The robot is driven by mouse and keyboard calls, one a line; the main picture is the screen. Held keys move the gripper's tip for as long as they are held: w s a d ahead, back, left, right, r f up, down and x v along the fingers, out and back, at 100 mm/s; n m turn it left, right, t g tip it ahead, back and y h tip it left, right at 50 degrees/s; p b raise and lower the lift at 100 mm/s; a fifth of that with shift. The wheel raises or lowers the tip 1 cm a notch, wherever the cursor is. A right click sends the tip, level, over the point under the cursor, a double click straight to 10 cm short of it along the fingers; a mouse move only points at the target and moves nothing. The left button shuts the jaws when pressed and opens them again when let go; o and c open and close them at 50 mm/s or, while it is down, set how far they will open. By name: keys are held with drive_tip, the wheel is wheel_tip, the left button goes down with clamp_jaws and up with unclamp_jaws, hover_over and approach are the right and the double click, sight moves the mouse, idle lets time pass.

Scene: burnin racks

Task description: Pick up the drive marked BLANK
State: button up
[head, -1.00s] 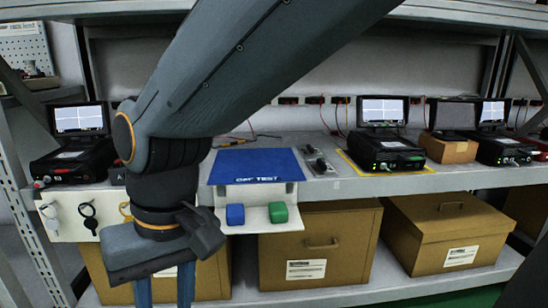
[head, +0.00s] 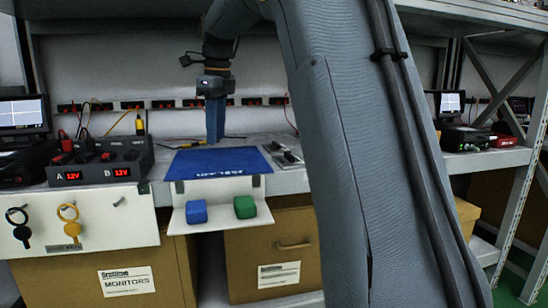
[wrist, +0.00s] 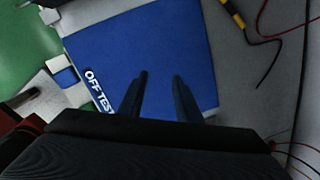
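No drive with a readable BLANK mark shows in either view. My gripper (head: 215,138) points down near the back edge of the blue mat (head: 220,162). In the wrist view my gripper (wrist: 160,75) has its two fingers apart over the mat (wrist: 140,45), with nothing between them. The mat carries white lettering that reads OFF TEST in the wrist view. Its height above the mat is hard to tell. A blue block (head: 196,212) and a green block (head: 245,207) sit on a white ledge at the bench front.
A black power unit (head: 97,165) with two red 12V displays stands left of the mat. Small dark parts (head: 286,155) lie right of it. Keys hang on a white panel (head: 110,222). Loose cables (wrist: 262,38) lie beside the mat. Cardboard boxes (head: 270,245) fill the lower shelf.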

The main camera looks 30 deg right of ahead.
sight(277, 143)
drive_tip(key=d+m, duration=0.2)
drive_tip(key=d, duration=0.2)
drive_tip(key=d+r+m+b, duration=0.1)
drive_tip(key=d+m, duration=0.2)
drive_tip(key=d, duration=0.2)
drive_tip(key=w+d+m, duration=0.1)
drive_tip(key=d+m, duration=0.1)
drive_tip(key=d, duration=0.2)
drive_tip(key=shift+d+r+m+g+h, duration=0.25)
drive_tip(key=shift+d+m+g+h, duration=0.05)
drive_tip(key=shift+d+g+h, duration=0.1)
drive_tip(key=d+m, duration=0.1)
drive_tip(key=d+r+m, duration=0.1)
drive_tip(key=d, duration=0.1)
drive_tip(key=s+d+r+m, duration=0.1)
drive_tip(key=d+m, duration=0.1)
drive_tip(key=shift+s+g, duration=0.1)
drive_tip(key=shift+g, duration=0.3)
drive_tip(key=shift+d, duration=0.1)
drive_tip(key=shift+f, duration=3.75)
clamp_jaws()
